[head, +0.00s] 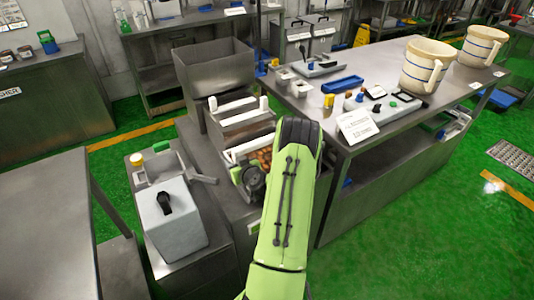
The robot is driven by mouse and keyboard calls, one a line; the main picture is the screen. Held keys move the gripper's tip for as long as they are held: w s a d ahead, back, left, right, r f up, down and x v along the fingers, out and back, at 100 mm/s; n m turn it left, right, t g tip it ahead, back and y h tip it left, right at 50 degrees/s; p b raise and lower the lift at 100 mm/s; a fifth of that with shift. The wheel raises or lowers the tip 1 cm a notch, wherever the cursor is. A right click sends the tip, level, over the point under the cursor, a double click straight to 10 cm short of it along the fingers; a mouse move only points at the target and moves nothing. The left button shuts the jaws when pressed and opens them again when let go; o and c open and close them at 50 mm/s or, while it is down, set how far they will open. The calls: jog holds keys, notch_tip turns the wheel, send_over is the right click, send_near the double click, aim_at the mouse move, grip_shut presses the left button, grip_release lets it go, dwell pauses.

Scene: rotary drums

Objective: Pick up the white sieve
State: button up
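A white-edged frame (246,149) sits in the steel machine in the middle of the head view; it may be the white sieve, but its mesh cannot be made out. Brown round pieces (262,156) show just below it. My green arm reaches in from the bottom and covers the right part of this area. My gripper (246,178) is at the near left side of the arm's end, close to the frame and the brown pieces. Its fingers are mostly hidden, so I cannot tell whether it touches or holds anything.
An empty steel hopper (214,72) stands behind the machine. A grey box with a black handle (180,222) stands at left. The steel table (400,126) at right carries two cream jugs (426,66), a sign (357,126) and small items.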

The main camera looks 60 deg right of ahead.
grip_shut()
dwell(1.1)
jog(key=shift+r, duration=0.1)
